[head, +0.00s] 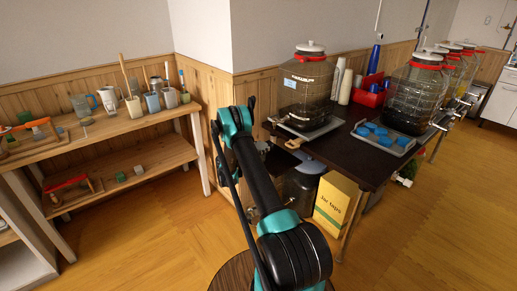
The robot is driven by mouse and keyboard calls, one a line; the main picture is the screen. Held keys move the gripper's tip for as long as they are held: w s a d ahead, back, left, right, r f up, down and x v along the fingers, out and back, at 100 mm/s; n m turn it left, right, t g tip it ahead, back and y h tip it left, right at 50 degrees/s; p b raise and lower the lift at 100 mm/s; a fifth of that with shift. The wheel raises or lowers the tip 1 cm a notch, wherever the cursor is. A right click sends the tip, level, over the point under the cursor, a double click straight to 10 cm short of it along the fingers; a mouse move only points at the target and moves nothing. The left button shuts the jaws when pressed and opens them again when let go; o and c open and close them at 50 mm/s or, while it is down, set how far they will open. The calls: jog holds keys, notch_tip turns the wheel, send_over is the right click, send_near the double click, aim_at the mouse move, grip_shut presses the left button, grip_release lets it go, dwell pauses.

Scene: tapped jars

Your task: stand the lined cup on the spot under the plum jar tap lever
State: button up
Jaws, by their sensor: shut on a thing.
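My arm reaches up from the bottom of the head view, and its far end is hidden behind its own links. I cannot make out my gripper's fingers or anything in them. I cannot pick out the lined cup. A large clear jar (306,90) with a white lid and red collar stands on a tray at the near left of the dark table. A second jar (416,92) with dark contents stands further right. I cannot tell which jar is the plum one, and no spot under a tap is clear.
The dark table (350,152) also bears a tray of blue pieces (380,131), stacked white cups (338,78) and a red box (368,95). A yellow box (335,203) stands below. A wooden shelf (110,127) at left holds mugs and pots. Floor at right is clear.

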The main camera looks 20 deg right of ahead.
jog(key=shift+x, duration=4)
jog(key=shift+f, duration=0.55)
jog(key=o, duration=1.2)
jog(key=shift+c, duration=0.2)
jog(key=shift+a, duration=0.1)
jog(key=shift+v, duration=3.9)
jog(key=shift+s, duration=0.1)
jog(key=v, duration=1.2)
